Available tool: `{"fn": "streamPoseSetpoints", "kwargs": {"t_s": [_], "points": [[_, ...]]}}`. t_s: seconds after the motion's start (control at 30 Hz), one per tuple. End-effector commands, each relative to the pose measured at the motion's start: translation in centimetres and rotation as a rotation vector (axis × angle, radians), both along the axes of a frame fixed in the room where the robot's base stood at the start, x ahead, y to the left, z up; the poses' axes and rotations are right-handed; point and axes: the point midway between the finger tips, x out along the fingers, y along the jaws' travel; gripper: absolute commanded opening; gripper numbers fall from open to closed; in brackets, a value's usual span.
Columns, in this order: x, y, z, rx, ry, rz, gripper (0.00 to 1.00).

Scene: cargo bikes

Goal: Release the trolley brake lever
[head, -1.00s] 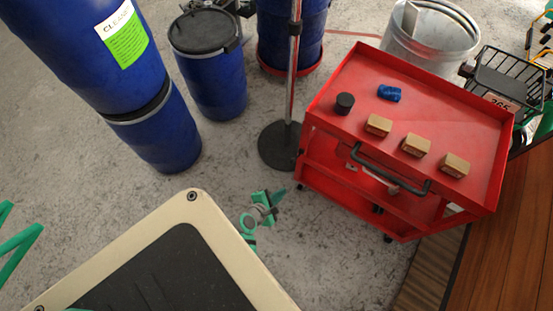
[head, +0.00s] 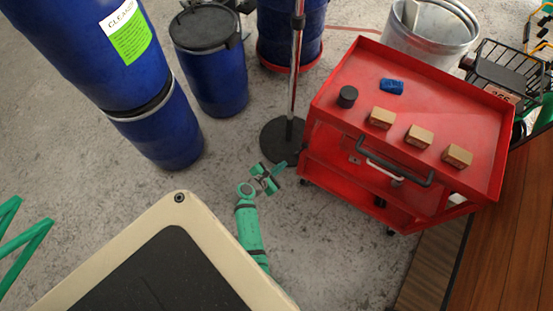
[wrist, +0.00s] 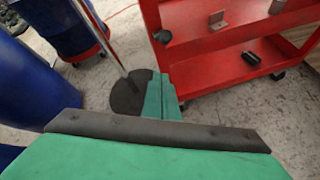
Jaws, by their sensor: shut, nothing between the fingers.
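The red trolley (head: 480,130) stands at the right with a black push handle (head: 395,172) on its near side. A thin pale bar (head: 382,168) shows at the handle; I cannot tell surely whether it is the brake lever. My green gripper (head: 279,166) is left of the trolley, low over the floor, and apart from it. In the wrist view its fingers (wrist: 162,97) are together and empty, pointing towards the trolley's left side (wrist: 155,60). A dark knob (wrist: 163,37) shows by the trolley's left edge there.
A black round stand base (head: 283,140) with an upright pole is just beyond my gripper. Blue drums (head: 208,70) stand at the left and back. Small boxes (head: 418,136) lie on the trolley top. A wooden platform (head: 510,230) borders the right; grey floor is clear in front.

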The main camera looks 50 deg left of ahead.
Motion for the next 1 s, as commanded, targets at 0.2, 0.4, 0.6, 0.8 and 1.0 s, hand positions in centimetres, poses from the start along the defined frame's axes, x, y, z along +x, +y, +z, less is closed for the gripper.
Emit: {"fn": "streamPoseSetpoints", "kwargs": {"t_s": [0.2,0.4,0.6,0.8,1.0], "points": [[2.1,-0.3,0.4,0.004,0.001,-0.001,0.00],[3.4,-0.8,1.6,0.002,0.001,0.000,0.00],[3.8,-1.0,2.0,0.001,0.002,0.001,0.00],[3.8,-1.0,2.0,0.001,0.002,0.001,0.00],[3.7,-0.5,2.3,-0.001,0.014,0.007,0.00]]}}
